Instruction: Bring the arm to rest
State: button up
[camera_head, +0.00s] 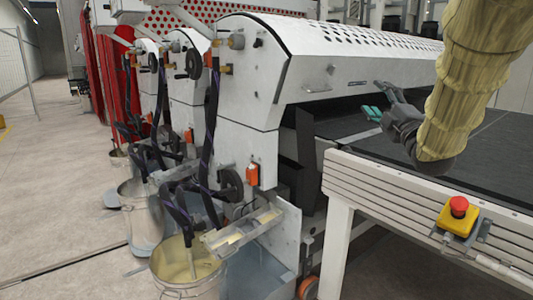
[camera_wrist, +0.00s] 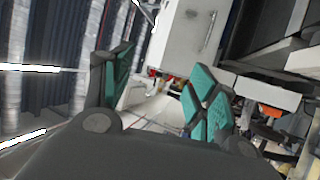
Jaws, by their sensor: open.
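My gripper (camera_head: 378,101) is at the upper right in the head view, at the end of my arm in its yellowish cover. It hangs in front of the roller coater (camera_head: 250,80) and above the dark conveyor belt (camera_head: 490,145), pointing left. In the wrist view my gripper (camera_wrist: 155,85) shows its green-padded fingers spread apart with nothing between them. It is open and empty, and I see it touching nothing.
A red emergency stop button (camera_head: 459,207) on a yellow box sits on the conveyor's side rail (camera_head: 400,200). Metal buckets (camera_head: 188,270) with hoses stand at the machine's lower left. The floor (camera_head: 50,200) at the left is clear. Red curtains (camera_head: 105,80) hang behind.

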notch_tip(320, 180, down, 32)
jog(key=m+g+h, duration=0.4)
jog(key=m+g, duration=0.1)
jog(key=m, duration=0.2)
jog(key=s+a+f+m+g, duration=0.1)
jog(key=s+f+m+g, duration=0.1)
jog(key=s+f, duration=0.6)
jog(key=s+f+m+g+h, duration=0.1)
jog(key=s+f+m+g, duration=0.15)
jog(key=f, duration=0.95)
jog(key=s+a+f+m+g, duration=0.1)
jog(key=s+f+m+g, duration=0.15)
jog(key=s+f, duration=0.55)
jog(key=s+a+f+m+g, duration=0.25)
jog(key=s+f, duration=0.35)
jog(key=s, duration=0.5)
jog(key=s+a+f+m+g, duration=0.1)
jog(key=s+f+g, duration=0.4)
jog(key=s, duration=0.7)
jog(key=s+a+f+m+g, duration=0.2)
jog(key=s+f, duration=0.6)
jog(key=s, duration=0.3)
notch_tip(320, 180, up, 21)
jog(key=p, duration=2.1)
jog(key=shift+w+d, duration=0.2)
jog(key=shift+r, duration=0.1)
